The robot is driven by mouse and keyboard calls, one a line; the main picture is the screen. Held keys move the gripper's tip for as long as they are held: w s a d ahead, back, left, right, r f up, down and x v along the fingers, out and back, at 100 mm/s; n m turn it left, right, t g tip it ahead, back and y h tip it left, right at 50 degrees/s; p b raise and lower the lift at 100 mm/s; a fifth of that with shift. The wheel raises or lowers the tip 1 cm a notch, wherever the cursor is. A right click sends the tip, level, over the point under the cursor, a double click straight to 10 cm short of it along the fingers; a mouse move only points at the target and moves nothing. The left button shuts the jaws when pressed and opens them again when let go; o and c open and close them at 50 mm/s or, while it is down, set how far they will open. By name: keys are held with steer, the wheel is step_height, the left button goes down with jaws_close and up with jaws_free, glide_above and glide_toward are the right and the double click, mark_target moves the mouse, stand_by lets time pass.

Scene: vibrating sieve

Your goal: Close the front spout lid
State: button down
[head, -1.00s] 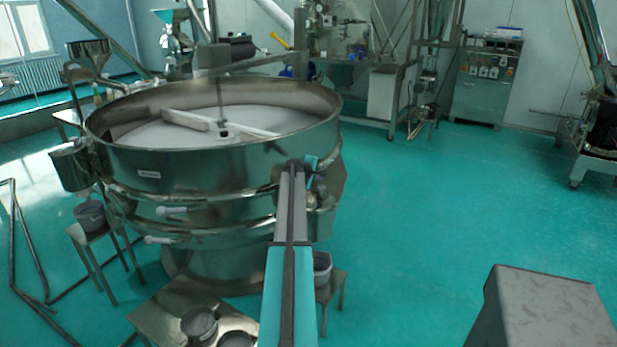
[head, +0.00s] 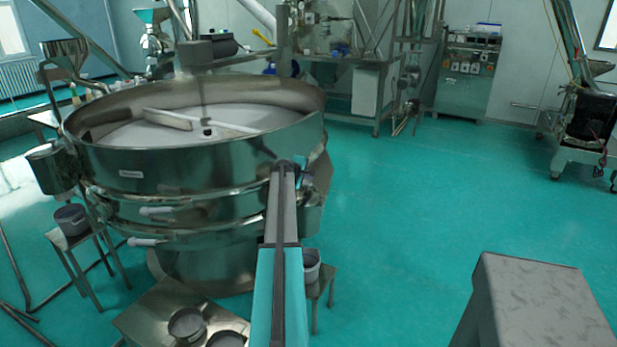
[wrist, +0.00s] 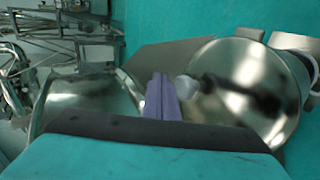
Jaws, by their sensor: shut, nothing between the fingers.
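The round steel vibrating sieve (head: 225,165) stands left of centre in the head view. My arm reaches to its right side and covers much of the front spout area there. In the wrist view my gripper (wrist: 162,95) shows as two purple fingers pressed together, with nothing between them. Just right of the fingers is a shiny round steel piece (wrist: 255,65) with a pale knob, which looks like the spout lid. The knob is close to the fingertips; I cannot tell if they touch. Left of the fingers is a curved steel surface (wrist: 85,95), perhaps the spout.
A small stool (head: 322,277) with a grey bucket (head: 311,262) stands below my arm. A low steel table (head: 150,320) with round pans is at the front. Another stool with a bucket (head: 71,220) is at left.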

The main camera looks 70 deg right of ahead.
steer(key=shift+r, duration=0.15)
step_height(320, 180, up, 4)
steer(key=shift+r+p, duration=0.15)
steer(key=shift+p, duration=1)
steer(key=shift+s+d+r+b, duration=0.1)
steer(key=shift+r+b, duration=0.25)
steer(key=shift+b, duration=0.05)
step_height(320, 180, up, 9)
steer(key=b, duration=0.1)
steer(key=shift+s+f, duration=0.15)
